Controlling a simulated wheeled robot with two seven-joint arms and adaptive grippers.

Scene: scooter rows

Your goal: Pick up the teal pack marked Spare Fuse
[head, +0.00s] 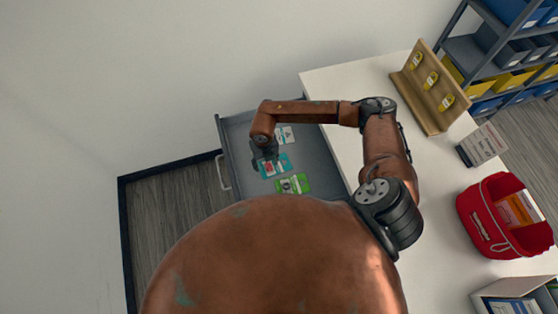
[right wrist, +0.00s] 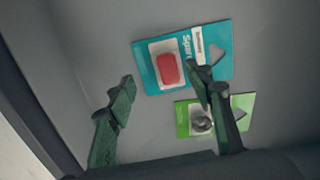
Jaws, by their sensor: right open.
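The teal pack (head: 281,161) lies flat in an open grey drawer (head: 328,178). In the right wrist view the teal pack (right wrist: 186,50) shows a red item in a clear blister and partly readable lettering like "Spare". My right gripper (head: 265,158) is over the drawer, above the teal pack's left part. In its wrist view the right gripper (right wrist: 160,74) is open and empty; one finger is left of the pack, the other overlaps its lower right part. My left gripper is not in view.
A green pack (right wrist: 186,119) lies close beside the teal one, and a whitish pack (head: 287,134) lies farther back in the drawer. The white counter (head: 335,83) carries a wooden stand (head: 432,92), a small sign (head: 482,146) and a red bin (head: 483,222).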

